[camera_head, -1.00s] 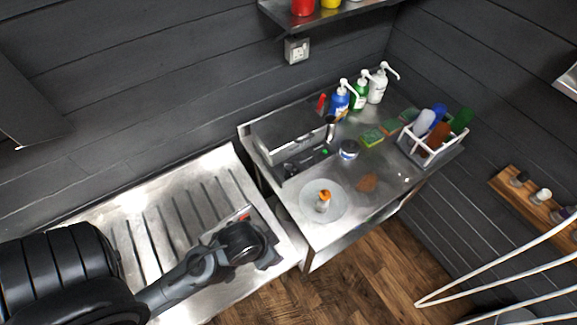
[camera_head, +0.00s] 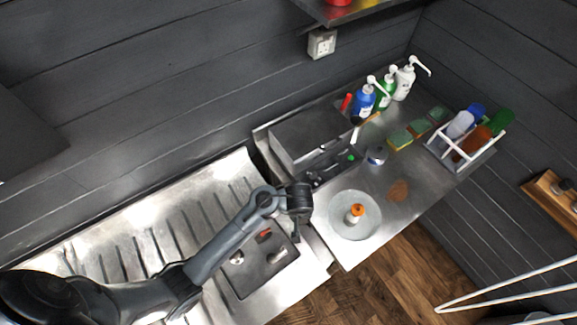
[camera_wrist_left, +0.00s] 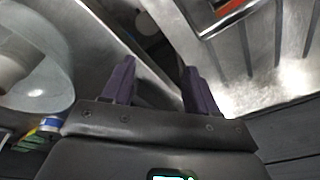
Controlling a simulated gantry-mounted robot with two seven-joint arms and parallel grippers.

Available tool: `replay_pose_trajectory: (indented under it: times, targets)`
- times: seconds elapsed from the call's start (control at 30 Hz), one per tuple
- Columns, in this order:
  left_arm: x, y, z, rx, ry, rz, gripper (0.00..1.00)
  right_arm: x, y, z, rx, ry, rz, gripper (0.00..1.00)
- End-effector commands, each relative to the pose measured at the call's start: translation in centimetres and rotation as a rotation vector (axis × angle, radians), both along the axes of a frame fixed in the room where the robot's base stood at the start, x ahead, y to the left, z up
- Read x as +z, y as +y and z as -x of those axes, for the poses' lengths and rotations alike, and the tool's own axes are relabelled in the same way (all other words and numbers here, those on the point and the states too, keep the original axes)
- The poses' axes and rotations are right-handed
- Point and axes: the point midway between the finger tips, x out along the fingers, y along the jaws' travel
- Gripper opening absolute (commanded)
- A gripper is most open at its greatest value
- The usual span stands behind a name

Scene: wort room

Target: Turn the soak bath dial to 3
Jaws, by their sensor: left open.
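A dark panel (camera_head: 262,268) is set in the right part of the ribbed steel drainboard. It carries a small red part (camera_head: 264,235) and two light knobs, one on the left (camera_head: 237,257) and one on the right (camera_head: 277,256). I cannot tell which is the soak bath dial, and I cannot read any marking. My left gripper (camera_head: 301,212) is above the gap right of the panel, pointing down. In the left wrist view its two dark fingers (camera_wrist_left: 160,72) are apart with nothing between them. A red-marked edge (camera_wrist_left: 231,6) shows at the top there.
A round grey plate (camera_head: 342,226) with an orange-topped item (camera_head: 355,212) lies just right of the gripper. A gap separates the two steel tops.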

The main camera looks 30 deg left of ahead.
Motion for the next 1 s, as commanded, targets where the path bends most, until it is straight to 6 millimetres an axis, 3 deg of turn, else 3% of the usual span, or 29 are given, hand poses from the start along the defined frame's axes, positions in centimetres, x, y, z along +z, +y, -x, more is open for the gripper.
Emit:
replay_pose_trajectory:
  times: [0.03,0.2,0.3,0.4,0.57,1.0]
  targets:
    - [1.1,-0.3,-2.6,-0.015,-0.037,-0.003,0.58,-0.7,0.0,0.0,-0.001,-0.001,0.000,0.43]
    - [6.1,-0.8,-8.2,-0.024,-0.150,-0.003,0.58,-1.4,0.0,-0.1,-0.001,-0.002,-0.001,0.43]
    - [8.0,-0.9,-9.9,-0.024,-0.193,-0.003,0.58,-1.6,-0.1,0.0,-0.001,0.000,0.002,0.43]
    - [8.7,-0.8,-10.8,-0.023,-0.213,-0.005,0.58,-1.8,-0.3,0.1,0.003,0.002,0.010,0.43]
    - [7.6,-0.6,-11.5,-0.024,-0.217,-0.007,0.58,-1.9,-0.4,0.1,0.007,0.003,0.015,0.43]
    - [1.3,0.4,-13.9,-0.023,-0.217,-0.008,0.58,-3.0,-0.3,0.1,0.003,0.002,0.009,0.43]
